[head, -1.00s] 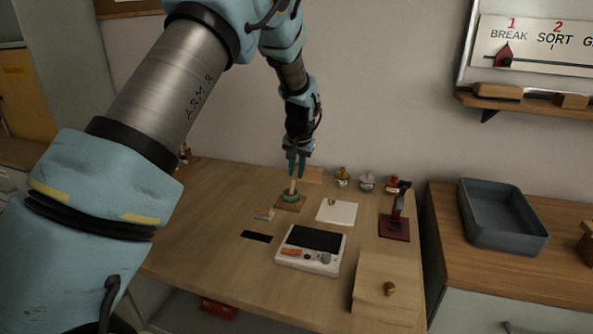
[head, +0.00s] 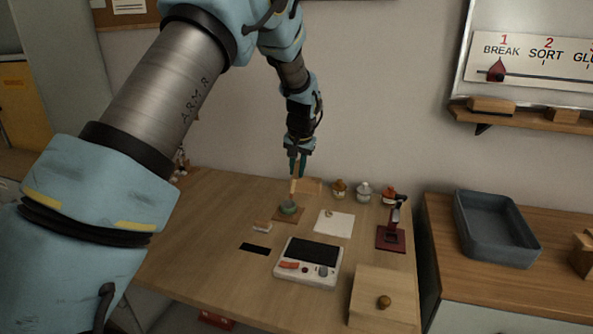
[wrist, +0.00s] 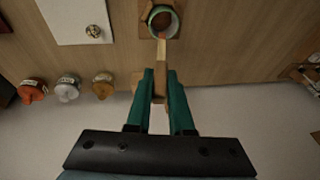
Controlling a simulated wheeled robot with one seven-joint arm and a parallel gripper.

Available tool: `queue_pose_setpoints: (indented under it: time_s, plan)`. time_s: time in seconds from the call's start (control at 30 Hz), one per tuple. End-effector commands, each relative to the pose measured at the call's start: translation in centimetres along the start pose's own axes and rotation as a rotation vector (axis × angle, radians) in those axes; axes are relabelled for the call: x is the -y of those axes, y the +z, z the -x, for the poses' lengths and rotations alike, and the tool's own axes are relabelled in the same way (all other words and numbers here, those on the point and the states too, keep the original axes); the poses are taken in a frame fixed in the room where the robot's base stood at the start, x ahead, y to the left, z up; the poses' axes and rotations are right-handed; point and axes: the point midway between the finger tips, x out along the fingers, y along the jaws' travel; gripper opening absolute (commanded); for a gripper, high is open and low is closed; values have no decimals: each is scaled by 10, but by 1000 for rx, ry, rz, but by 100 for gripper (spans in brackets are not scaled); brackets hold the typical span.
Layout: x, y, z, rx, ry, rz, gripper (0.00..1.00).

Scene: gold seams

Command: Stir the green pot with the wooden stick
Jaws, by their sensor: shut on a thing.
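The green pot (head: 289,209) is a small round open vessel on a wooden square near the back of the table. In the wrist view it is a green ring (wrist: 154,30) at the top. The wooden stick (head: 292,187) hangs nearly upright from my gripper (head: 297,172), over the pot. In the wrist view my gripper (wrist: 160,78) has its two green fingers on either side of the stick (wrist: 161,55), shut on it. I cannot tell whether the tip is just above the rim or slightly inside.
A white sheet (head: 333,223) with a small item lies right of the pot. Three small jars (head: 363,191) stand behind it. A dark red stand (head: 391,238), a white device with a dark top (head: 308,262) and a lidded wooden box (head: 384,287) are nearer or rightward.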

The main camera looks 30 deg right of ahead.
Motion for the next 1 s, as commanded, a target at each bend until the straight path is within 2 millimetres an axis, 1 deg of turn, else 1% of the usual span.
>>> queue_pose_setpoints:
  time_s: [0.17,0.27,0.73,0.83,1.0]
  plan:
    - [0,0,0,0,0,0,0]
    - [1,-1,4,-1,0,0,0]
    - [8,-13,45,0,0,0,0]
    - [9,-14,48,1,0,0,0]
    - [9,-14,47,0,0,0,0]
